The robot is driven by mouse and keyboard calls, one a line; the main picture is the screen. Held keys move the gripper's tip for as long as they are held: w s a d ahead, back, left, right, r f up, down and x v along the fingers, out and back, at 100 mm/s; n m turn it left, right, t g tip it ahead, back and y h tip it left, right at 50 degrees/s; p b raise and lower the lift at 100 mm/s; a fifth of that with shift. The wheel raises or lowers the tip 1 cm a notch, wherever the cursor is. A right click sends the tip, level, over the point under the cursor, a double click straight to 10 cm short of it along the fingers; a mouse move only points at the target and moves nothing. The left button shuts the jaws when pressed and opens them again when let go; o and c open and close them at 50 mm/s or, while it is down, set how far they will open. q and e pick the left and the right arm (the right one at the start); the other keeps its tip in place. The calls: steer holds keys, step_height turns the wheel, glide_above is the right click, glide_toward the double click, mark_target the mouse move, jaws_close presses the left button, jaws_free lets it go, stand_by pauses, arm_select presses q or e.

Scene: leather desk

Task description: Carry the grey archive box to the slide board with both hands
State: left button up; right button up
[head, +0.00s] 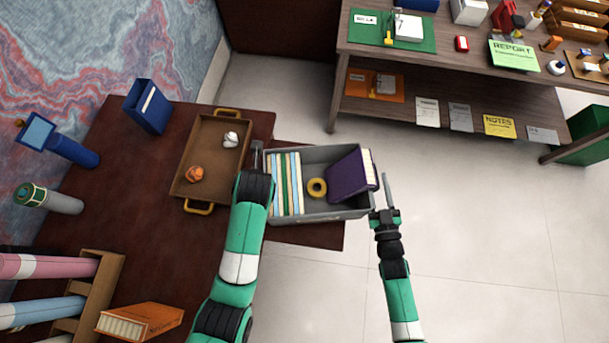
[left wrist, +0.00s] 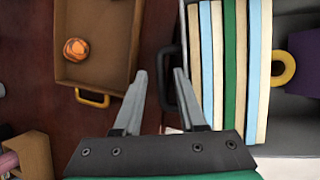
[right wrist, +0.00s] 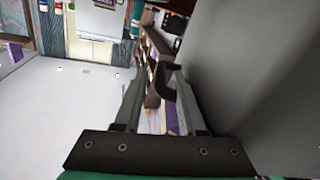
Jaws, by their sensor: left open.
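The grey archive box (head: 318,211) is at the desk's right side, holding a row of files (head: 285,183), a yellow ring (head: 317,187) and a purple binder (head: 347,175). A dark red-brown board (head: 310,235), possibly the slide board, juts from the desk beneath the box; I cannot tell whether they touch. My left gripper (head: 257,158) is open at the box's left end, its fingers either side of a dark handle (left wrist: 168,78). My right gripper (head: 384,199) looks open at the right end, with another dark handle (right wrist: 166,80) between its fingers.
A brown tray (head: 180,188) with an orange and a white crumpled ball is close left of the box. A blue holder (head: 148,106), rolls and an orange box (head: 140,320) occupy the desk. A shelf table (head: 440,58) stands at the back; clear floor (head: 480,220) lies right.

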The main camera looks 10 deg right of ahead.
arm_select(q)
steer(key=shift+s+r, duration=0.2)
steer(key=shift+r, duration=0.3)
arm_select(e)
steer(key=s, duration=1.2)
steer(key=shift+a, duration=0.1)
arm_select(q)
steer(key=shift+a+f+b, duration=0.15)
steer(key=shift+a+b, duration=0.1)
steer(key=shift+b, duration=0.25)
steer(key=a+b, duration=0.2)
steer(key=b, duration=0.2)
steer(key=a+b, duration=0.3)
steer(key=b, duration=0.1)
steer(key=shift+s+a+r, duration=0.1)
steer(key=shift+a+r, duration=0.1)
arm_select(e)
step_height(320, 180, down, 9)
steer(key=shift+f, duration=0.15)
